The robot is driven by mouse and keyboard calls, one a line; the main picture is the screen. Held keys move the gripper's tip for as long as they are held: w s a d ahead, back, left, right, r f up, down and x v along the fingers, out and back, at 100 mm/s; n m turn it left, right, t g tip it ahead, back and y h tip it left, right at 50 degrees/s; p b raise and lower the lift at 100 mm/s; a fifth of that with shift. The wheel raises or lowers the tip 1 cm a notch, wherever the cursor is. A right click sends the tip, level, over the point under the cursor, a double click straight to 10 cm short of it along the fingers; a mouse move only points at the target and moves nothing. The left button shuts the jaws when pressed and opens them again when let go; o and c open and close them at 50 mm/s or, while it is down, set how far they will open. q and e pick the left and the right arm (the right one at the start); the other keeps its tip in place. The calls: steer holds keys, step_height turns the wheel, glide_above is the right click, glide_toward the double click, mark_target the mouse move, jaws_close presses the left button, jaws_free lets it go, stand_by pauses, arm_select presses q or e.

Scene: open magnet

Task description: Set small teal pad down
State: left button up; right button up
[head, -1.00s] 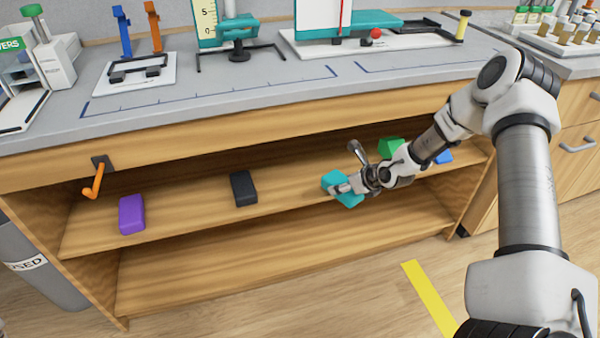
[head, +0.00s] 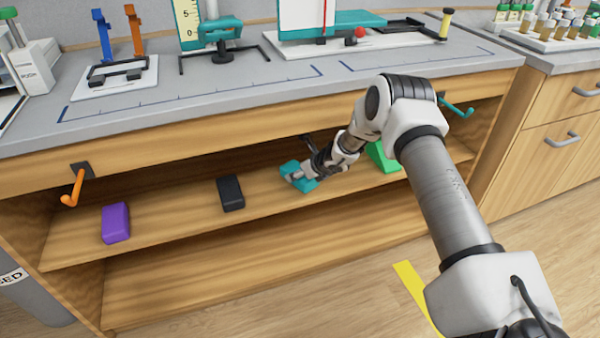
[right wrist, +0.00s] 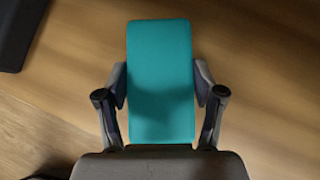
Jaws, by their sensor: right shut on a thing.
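The small teal pad (head: 291,168) is at the wooden shelf (head: 262,196) under the bench top, between a black pad and a green pad. In the right wrist view the teal pad (right wrist: 160,70) is a rounded block lying lengthwise between both fingers. My right gripper (head: 300,178) is shut on it, with a finger against each long side in the right wrist view (right wrist: 160,90). I cannot tell whether the pad touches the shelf or is just above it. My left gripper is not in view.
A black pad (head: 231,193) and a purple pad (head: 116,223) lie to the left on the shelf. A green pad (head: 384,157) lies to the right, partly behind my arm. An orange hook (head: 73,187) and a teal hook (head: 457,108) stick out from the bench front. Shelf between black and teal pads is clear.

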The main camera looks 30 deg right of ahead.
steer(key=shift+f, duration=0.15)
steer(key=o, duration=1)
steer(key=shift+o, duration=0.2)
